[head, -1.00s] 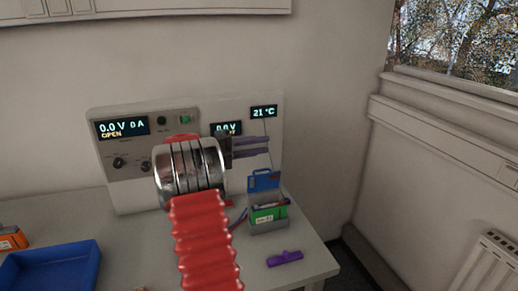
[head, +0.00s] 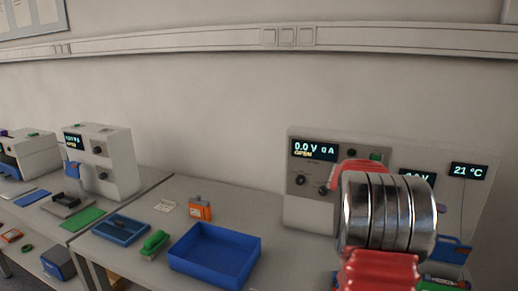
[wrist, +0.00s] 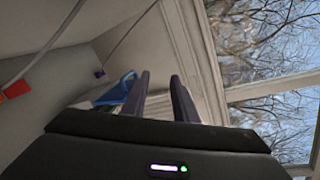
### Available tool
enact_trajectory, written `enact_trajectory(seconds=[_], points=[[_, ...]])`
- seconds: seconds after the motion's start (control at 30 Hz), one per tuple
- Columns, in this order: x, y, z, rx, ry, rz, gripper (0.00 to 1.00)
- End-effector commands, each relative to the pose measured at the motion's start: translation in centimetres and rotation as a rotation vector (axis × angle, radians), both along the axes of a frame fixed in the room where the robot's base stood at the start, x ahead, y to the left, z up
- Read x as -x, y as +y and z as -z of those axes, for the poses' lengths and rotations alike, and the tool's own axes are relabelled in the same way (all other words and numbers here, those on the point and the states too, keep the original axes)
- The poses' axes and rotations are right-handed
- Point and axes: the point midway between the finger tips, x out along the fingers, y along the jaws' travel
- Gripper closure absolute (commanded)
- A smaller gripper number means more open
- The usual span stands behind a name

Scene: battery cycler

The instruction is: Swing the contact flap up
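The blue contact flap (head: 453,250) shows at the right of the head view, partly covered by my arm. It stands raised behind a green battery (head: 446,284), which is cut by the lower edge. In the wrist view a blue piece with a loop-like edge (wrist: 116,91), apparently the flap, lies left of my fingers. My gripper (wrist: 160,76) is open, with a clear gap between its two dark fingers and nothing in it. No contact with the flap shows. In the head view my arm hides the gripper.
The cycler panel (head: 299,215) with displays and knobs stands behind my arm. A blue tray (head: 249,250), an orange battery (head: 200,208) and a green object (head: 154,243) lie on the bench to the left. A window (wrist: 270,60) fills the right of the wrist view.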

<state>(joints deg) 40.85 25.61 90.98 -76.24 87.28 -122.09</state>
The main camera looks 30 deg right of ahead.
Motion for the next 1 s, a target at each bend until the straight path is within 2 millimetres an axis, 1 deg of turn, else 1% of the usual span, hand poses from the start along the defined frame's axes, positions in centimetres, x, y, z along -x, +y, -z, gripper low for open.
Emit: enact_trajectory(seconds=[0.03,0.27,0.53,0.77,1.0], points=[[-0.4,1.2,-0.2,0.014,-0.055,-0.006,0.74],[-2.0,6.3,0.1,0.061,-0.329,-0.001,0.74],[-3.5,12.7,0.7,0.092,-0.651,0.041,0.74],[-4.4,18.4,1.5,0.098,-0.916,0.117,0.74],[-4.9,24.4,2.4,0.084,-1.177,0.233,0.74]])
